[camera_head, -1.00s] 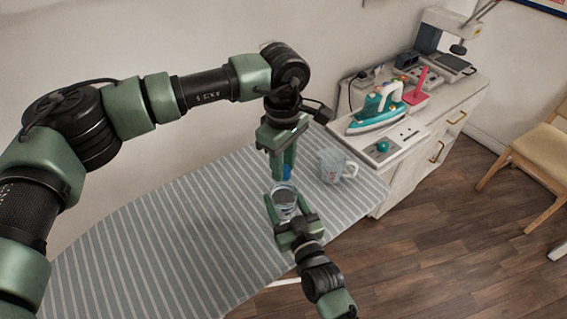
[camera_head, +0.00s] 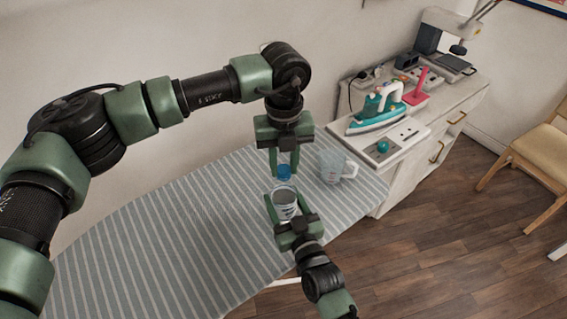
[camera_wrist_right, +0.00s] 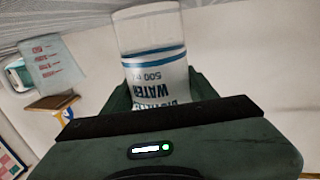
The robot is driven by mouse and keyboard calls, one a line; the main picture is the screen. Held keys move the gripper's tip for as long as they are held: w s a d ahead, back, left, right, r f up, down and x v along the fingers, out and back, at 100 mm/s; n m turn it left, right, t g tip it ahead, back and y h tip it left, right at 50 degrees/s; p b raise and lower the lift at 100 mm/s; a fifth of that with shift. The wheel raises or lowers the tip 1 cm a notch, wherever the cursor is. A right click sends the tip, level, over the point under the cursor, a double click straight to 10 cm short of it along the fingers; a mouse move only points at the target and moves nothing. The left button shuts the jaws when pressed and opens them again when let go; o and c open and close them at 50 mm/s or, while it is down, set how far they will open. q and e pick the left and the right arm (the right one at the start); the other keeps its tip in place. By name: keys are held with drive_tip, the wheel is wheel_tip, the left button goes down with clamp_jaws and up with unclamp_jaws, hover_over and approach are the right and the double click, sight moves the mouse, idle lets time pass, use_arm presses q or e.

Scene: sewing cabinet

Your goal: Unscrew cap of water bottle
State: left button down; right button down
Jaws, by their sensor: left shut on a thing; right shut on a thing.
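The clear water bottle (camera_head: 285,205) stands upright above the striped board, with its blue cap (camera_head: 284,172) at the top. My left gripper (camera_head: 284,168) reaches down from above, its fingers on either side of the cap and shut on it. My right gripper (camera_head: 285,212) comes from the front and is shut on the bottle's body. In the right wrist view the bottle (camera_wrist_right: 155,60) shows a blue band and "WATER" lettering between the fingers. I cannot tell whether the cap still touches the bottle's neck.
The striped ironing board (camera_head: 150,245) is mostly bare to the left. A clear measuring cup (camera_head: 333,168) stands just right of the bottle. A teal iron (camera_head: 376,108) and other items sit on the white cabinet (camera_head: 425,150). A wooden chair (camera_head: 540,150) is at the far right.

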sight(284, 168)
use_arm(q)
drive_tip(key=n, duration=0.4)
drive_tip(key=shift+n, duration=0.4)
use_arm(e)
drive_tip(key=shift+f, duration=0.2)
use_arm(q)
drive_tip(key=n, duration=0.5)
drive_tip(key=shift+r, duration=0.2)
use_arm(e)
drive_tip(key=shift+s, duration=0.1)
use_arm(q)
drive_tip(key=shift+r, duration=0.95)
drive_tip(key=shift+r, duration=2)
use_arm(e)
drive_tip(key=shift+c, duration=1.9)
unclamp_jaws()
use_arm(q)
drive_tip(key=shift+w, duration=0.1)
